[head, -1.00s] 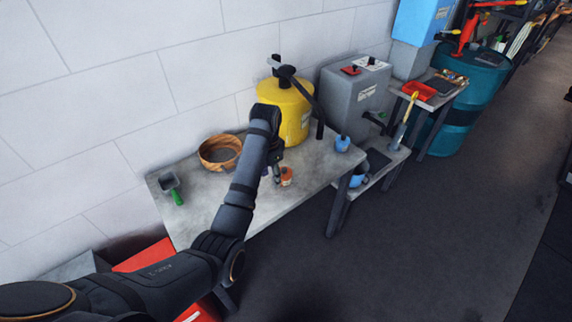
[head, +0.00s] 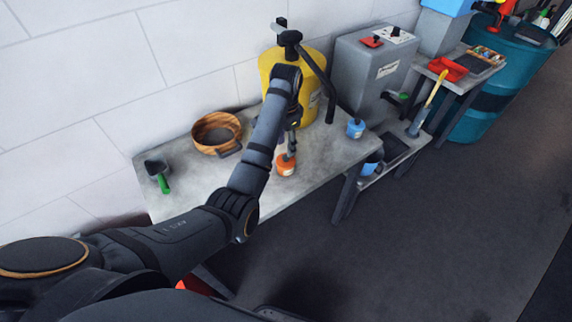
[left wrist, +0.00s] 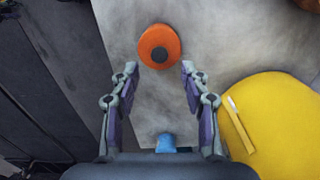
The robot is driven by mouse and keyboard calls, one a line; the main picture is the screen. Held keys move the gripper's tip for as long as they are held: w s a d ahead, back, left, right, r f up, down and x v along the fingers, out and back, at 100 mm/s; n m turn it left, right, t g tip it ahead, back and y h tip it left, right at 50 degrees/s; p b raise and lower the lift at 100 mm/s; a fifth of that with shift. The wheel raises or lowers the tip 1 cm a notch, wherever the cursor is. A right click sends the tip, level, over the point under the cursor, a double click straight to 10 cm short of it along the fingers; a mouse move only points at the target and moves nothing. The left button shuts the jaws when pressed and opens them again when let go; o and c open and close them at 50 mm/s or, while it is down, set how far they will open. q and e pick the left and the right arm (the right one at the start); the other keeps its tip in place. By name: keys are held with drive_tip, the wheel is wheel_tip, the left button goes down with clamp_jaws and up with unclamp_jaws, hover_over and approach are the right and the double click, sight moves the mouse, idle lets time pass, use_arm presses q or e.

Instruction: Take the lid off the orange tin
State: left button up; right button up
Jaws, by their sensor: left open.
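The orange tin (head: 286,164) stands upright on the grey table (head: 187,206), near its front edge. In the left wrist view the orange tin (left wrist: 159,46) shows from above, round, with a dark knob at the middle of its lid. My left gripper (head: 290,155) is above and close to the tin in the head view. In the left wrist view my left gripper (left wrist: 153,72) is open, its fingers apart, with the tin just beyond the fingertips and nothing between them. My right gripper is not in view.
A yellow canister (head: 307,112) stands close behind my left arm. A wooden bowl (head: 216,133) and a green-handled scoop (head: 160,177) lie left on the table. A small blue tin (head: 355,128) is to the right. A grey box (head: 372,75) stands further right.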

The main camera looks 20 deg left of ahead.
sight(286, 156)
use_arm(q)
drive_tip(key=shift+f, duration=0.1)
wheel_tip(286, 156, down, 3)
drive_tip(key=shift+s+r+b, duration=0.1)
drive_tip(key=shift+b, duration=1)
wheel_tip(286, 156, down, 2)
drive_tip(key=shift+p, duration=0.45)
drive_tip(key=c, duration=0.9)
drive_tip(key=shift+c, duration=0.2)
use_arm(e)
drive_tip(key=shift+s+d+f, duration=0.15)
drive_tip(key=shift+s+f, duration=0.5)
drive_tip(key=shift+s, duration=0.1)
use_arm(q)
drive_tip(key=shift+r, duration=0.15)
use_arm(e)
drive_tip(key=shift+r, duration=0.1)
